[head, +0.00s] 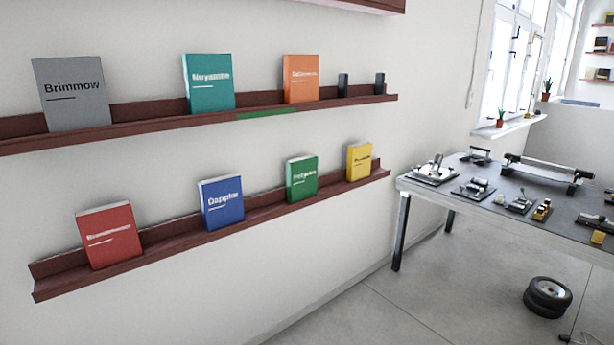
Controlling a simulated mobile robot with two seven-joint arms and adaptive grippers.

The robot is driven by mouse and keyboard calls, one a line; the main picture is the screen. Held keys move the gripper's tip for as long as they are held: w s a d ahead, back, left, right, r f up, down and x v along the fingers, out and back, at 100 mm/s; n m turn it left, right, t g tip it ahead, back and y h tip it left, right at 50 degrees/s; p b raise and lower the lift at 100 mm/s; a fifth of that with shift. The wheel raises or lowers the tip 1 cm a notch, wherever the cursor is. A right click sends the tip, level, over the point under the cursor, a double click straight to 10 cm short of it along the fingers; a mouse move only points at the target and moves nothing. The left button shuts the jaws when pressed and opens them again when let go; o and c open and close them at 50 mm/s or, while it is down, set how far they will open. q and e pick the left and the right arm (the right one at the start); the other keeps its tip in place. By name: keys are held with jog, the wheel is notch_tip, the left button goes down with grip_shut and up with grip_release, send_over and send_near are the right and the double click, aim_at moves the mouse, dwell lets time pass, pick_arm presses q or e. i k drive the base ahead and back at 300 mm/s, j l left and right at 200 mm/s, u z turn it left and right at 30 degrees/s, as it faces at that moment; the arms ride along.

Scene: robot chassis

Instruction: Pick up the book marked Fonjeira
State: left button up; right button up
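Several books stand upright on two wall shelves. The green book (302,180) on the lower shelf (262,208) has small, blurred lettering that looks most like Fonjeira. It stands between the blue book marked Dapplar (221,204) and a yellow book (360,162), with gaps on both sides. A red book (109,237) is at the lower shelf's left end. Neither of my grippers is in view.
The upper shelf (160,122) holds a grey Brimmow book (71,95), a teal book (209,83), an orange book (301,80) and two small black objects (343,85). A green strip (268,113) marks its front edge. A cluttered table (500,215) and wheels (548,297) are at right.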

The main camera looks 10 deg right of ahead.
aim_at(301, 173)
jog(key=i+l, duration=1.15)
jog(key=i, duration=0.25)
jog(key=i+l, duration=0.6)
jog(key=i+z, duration=0.05)
